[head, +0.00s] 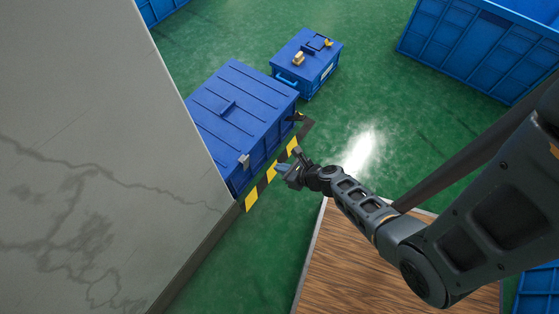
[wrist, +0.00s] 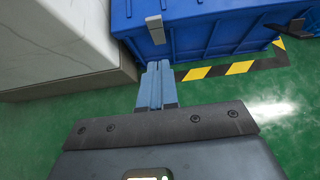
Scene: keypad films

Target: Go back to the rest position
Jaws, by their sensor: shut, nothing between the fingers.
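My gripper (head: 281,169) is at the end of my outstretched arm, in the middle of the head view. The fingertips point toward the lower edge of a large blue lidded box (wrist: 210,25). I cannot tell the exact gap between them.
The large blue box (head: 240,105) stands beside a grey cracked wall (head: 90,170). A smaller blue box (head: 290,62) with small yellowish items on top stands behind. A wooden surface (head: 345,265) lies under my arm. A blue container (head: 480,45) is at upper right. Green floor (head: 380,110) is clear between.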

